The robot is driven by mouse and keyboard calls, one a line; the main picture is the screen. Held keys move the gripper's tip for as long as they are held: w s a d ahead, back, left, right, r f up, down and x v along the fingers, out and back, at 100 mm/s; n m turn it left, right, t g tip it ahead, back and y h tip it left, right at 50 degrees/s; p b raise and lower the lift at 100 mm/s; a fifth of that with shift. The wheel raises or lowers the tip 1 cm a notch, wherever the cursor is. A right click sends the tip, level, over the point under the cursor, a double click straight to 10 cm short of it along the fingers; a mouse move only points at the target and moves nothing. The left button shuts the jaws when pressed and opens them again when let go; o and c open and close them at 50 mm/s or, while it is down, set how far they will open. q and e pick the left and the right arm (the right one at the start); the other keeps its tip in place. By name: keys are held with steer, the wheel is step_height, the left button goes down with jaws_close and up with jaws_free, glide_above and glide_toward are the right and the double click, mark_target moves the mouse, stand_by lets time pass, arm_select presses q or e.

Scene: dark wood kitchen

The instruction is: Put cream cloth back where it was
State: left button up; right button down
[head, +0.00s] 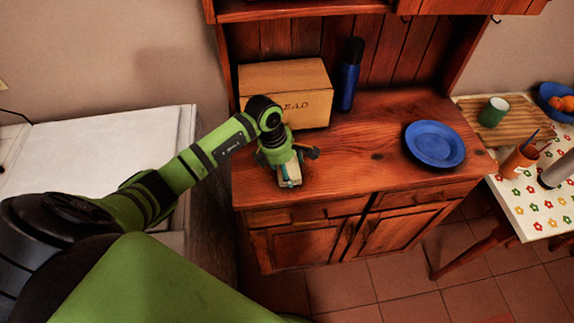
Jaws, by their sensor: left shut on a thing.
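The cream cloth (290,175) is a small pale piece with a blue-green mark. It is at the front left part of the wooden dresser's worktop (350,160). My left gripper (288,163) points down over the worktop and is shut on the cloth. The gripper hides part of the cloth, and I cannot tell whether the cloth touches the wood. My right gripper is not in view.
A wooden bread box (286,86) stands just behind my left gripper, with a blue bottle (349,75) beside it. A blue plate (435,143) lies to the right. The worktop between gripper and plate is clear. A flowered table (525,195) stands at the far right.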

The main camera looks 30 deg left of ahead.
arm_select(q)
steer(key=shift+f, duration=0.2)
steer(key=o, duration=1.1)
steer(key=shift+r, duration=0.1)
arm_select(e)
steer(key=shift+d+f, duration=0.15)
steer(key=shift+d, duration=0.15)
arm_select(q)
steer(key=shift+r, duration=0.15)
steer(key=b+v, duration=0.2)
steer(key=v, duration=1)
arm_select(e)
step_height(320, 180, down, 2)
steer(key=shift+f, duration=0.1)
